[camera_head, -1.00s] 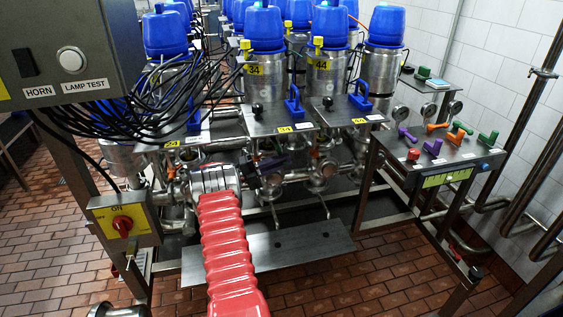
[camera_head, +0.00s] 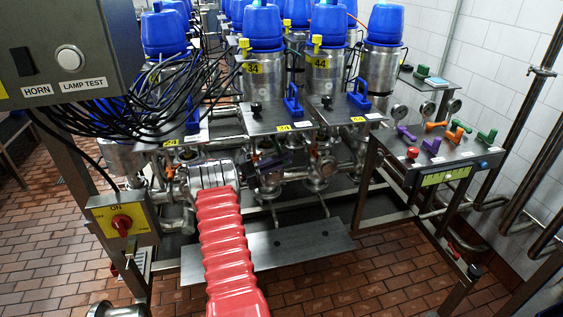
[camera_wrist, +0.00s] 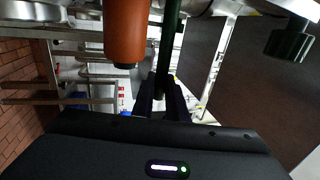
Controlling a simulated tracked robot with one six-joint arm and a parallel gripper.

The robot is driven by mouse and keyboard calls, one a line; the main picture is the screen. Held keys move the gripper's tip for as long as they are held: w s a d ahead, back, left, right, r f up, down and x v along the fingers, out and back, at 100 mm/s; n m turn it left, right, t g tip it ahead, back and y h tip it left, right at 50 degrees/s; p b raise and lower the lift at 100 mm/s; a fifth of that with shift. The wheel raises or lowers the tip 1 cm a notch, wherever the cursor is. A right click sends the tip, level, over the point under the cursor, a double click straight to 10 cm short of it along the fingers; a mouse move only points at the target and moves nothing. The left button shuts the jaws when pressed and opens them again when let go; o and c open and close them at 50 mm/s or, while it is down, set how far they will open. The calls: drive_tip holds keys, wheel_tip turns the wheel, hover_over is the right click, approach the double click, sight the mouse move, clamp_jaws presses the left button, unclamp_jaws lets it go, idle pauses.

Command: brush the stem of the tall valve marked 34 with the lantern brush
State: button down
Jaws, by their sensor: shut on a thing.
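The tall valve marked 34 (camera_head: 262,75) is a steel cylinder with a blue cap and a yellow label, standing behind a steel plate in the head view. Its stem cannot be made out. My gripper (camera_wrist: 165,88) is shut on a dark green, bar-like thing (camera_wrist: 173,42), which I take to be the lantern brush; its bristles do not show. In the head view my dark gripper (camera_head: 266,170) is low, in front of the pipework below the plate tagged 34. Whether the held thing touches anything cannot be told.
An orange cylinder (camera_wrist: 125,30) hangs close left of the fingers in the wrist view. Valve 44 (camera_head: 324,72) stands to the right of 34. Black cables (camera_head: 150,100) hang at left. A side bench (camera_head: 425,160) bears purple, orange and green tools. Steel pipes surround my gripper.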

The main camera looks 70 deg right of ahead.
drive_tip(key=shift+w+d+r, duration=0.15)
drive_tip(key=shift+w+d, duration=0.15)
drive_tip(key=shift+d, duration=0.25)
drive_tip(key=shift+s+d, duration=0.1)
drive_tip(key=shift+s, duration=0.05)
idle(0.5)
drive_tip(key=s+a, duration=0.6)
drive_tip(key=a, duration=0.5)
drive_tip(key=shift+s+a, duration=0.15)
drive_tip(key=shift+s, duration=0.2)
idle(1.2)
